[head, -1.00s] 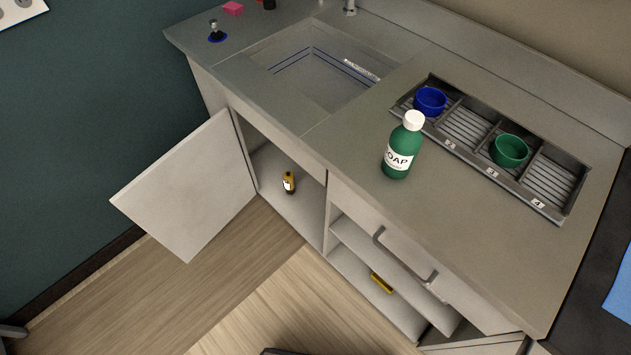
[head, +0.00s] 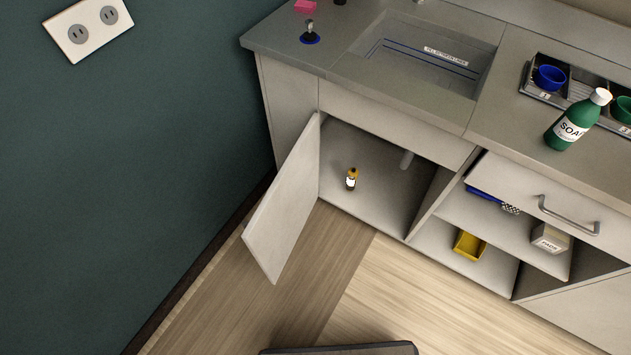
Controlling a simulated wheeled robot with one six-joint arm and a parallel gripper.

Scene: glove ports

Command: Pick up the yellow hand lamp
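A small yellow thing with a dark part and a white patch (head: 351,179) stands upright on the floor of the open cupboard under the sink. It is the likeliest yellow hand lamp, but it is too small to be sure and could be a bottle. Nothing stands in front of it. My gripper is not in view.
The cupboard door (head: 283,203) stands open to the left. A yellow bin (head: 469,245) and a white box (head: 549,238) sit on shelves to the right. Above are a drawer handle (head: 568,216) and a soap bottle (head: 577,120).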

